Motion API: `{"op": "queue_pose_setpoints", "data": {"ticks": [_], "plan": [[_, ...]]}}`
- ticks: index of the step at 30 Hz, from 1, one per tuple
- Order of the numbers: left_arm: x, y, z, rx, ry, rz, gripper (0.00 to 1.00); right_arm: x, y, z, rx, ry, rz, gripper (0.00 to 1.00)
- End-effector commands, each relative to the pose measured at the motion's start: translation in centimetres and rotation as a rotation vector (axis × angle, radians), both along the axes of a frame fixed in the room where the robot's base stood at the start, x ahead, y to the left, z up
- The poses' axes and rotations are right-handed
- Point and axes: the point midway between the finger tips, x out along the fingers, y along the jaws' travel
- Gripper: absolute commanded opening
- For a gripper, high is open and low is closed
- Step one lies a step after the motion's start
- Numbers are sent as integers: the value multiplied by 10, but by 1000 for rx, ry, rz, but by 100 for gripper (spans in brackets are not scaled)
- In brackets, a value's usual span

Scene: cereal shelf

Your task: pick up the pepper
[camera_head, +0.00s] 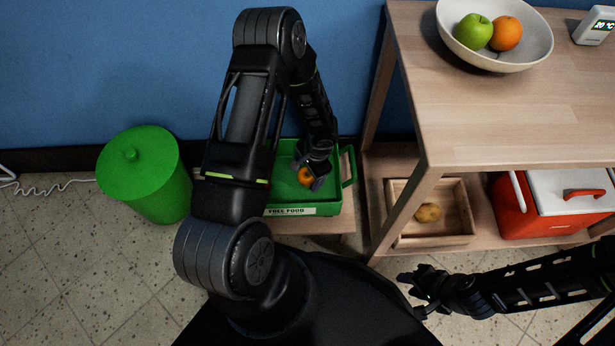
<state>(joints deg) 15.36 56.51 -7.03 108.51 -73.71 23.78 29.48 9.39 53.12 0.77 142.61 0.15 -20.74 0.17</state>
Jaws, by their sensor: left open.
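An orange pepper (304,175) lies in the green crate (335,208), which has a "FREE FOOD" label on its front. My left gripper (309,180) reaches down into the crate, right at the pepper, and its jaws are open. The gripper hides part of the pepper, and I cannot tell whether the fingers touch it. My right gripper (409,293) is apart from the crate, low in the view in front of the wooden shelf, with its fingers spread and empty.
The crate stands on a low wooden surface (325,224) beside the wooden shelf (465,110). A green bin (145,175) stands left. The shelf holds a bowl (510,58) with fruit, a wooden tray (430,240) with a potato, and a red cooler (520,215).

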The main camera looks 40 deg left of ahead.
Motion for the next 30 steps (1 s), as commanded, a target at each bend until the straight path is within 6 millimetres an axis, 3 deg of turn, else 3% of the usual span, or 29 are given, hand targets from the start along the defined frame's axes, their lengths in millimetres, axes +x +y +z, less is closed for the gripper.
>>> {"op": "queue_pose_setpoints", "data": {"ticks": [12,30], "plan": [[0,0,0,0,1,0,77,0,0,0,0,1,0,34],[0,0,0,0,1,0,29,0,0,0,0,1,1,34]]}}
